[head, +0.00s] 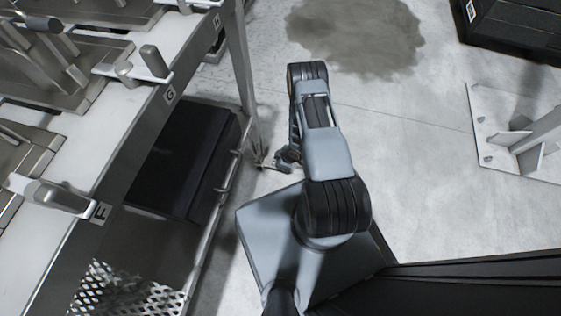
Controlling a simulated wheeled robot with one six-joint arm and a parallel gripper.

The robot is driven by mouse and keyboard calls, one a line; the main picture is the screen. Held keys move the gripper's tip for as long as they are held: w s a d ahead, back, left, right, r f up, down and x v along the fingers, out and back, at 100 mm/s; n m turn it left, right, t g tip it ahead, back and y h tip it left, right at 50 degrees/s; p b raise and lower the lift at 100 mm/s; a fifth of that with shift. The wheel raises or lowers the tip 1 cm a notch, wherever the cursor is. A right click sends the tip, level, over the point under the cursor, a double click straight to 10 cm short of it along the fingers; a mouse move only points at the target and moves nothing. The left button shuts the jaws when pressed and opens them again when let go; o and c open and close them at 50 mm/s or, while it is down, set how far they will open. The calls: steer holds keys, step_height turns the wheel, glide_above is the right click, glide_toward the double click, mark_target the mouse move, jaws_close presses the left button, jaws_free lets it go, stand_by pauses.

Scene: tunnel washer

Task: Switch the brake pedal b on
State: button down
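No pedal labelled b can be made out in the head view. Small metal bars (226,186) stick out along the low rail of the machine on the left; I cannot tell whether one is the brake pedal. My gripper (262,160) is low, close to the machine's leg and the rail, partly behind my own arm. It is small and dark here, so I cannot see whether its fingers are open or whether they touch anything.
The machine's bench (125,125) has levers and plates labelled F, G and H. A black box (185,158) sits beneath it. A white bracketed post base (515,135) stands at right, a black case (515,28) at upper right. The stained floor between is clear.

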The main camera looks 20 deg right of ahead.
steer(key=shift+d+f, duration=0.15)
steer(key=shift+f, duration=0.25)
stand_by(0.4)
steer(key=s+d+f+p+v, duration=0.1)
steer(key=p+v, duration=0.5)
steer(key=v, duration=0.7)
steer(key=shift+s+d+r+p, duration=0.3)
steer(key=shift+d+p, duration=0.05)
steer(key=shift+d, duration=0.05)
